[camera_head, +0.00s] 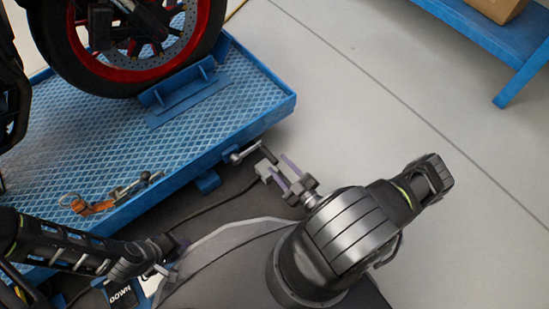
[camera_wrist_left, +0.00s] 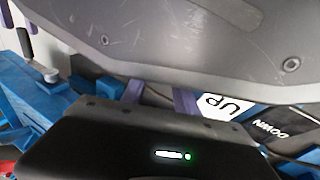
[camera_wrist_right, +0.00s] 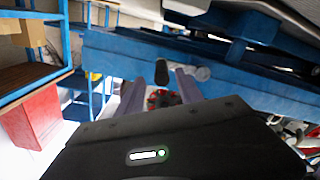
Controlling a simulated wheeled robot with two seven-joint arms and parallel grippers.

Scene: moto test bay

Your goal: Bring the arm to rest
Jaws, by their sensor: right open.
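My right gripper (camera_head: 285,172) is open and empty beside the front edge of the blue lift platform (camera_head: 245,112). Its two purple fingers also stand apart in the right wrist view (camera_wrist_right: 159,95). My left gripper (camera_head: 178,248) is low at the left, near the platform's edge and a pedal unit (camera_head: 123,294) marked DOWN. In the left wrist view its purple fingers (camera_wrist_left: 158,97) stand apart with nothing seen between them. A grey curved cover fills the top of that view and hides part of the surroundings.
A motorcycle wheel (camera_head: 135,68) with a red rim stands on the platform by a blue chock (camera_head: 185,93). An orange strap piece (camera_head: 90,206) lies near the platform's edge. A blue bench (camera_head: 500,45) carries a cardboard box (camera_head: 492,8). The grey floor (camera_head: 390,110) between is clear.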

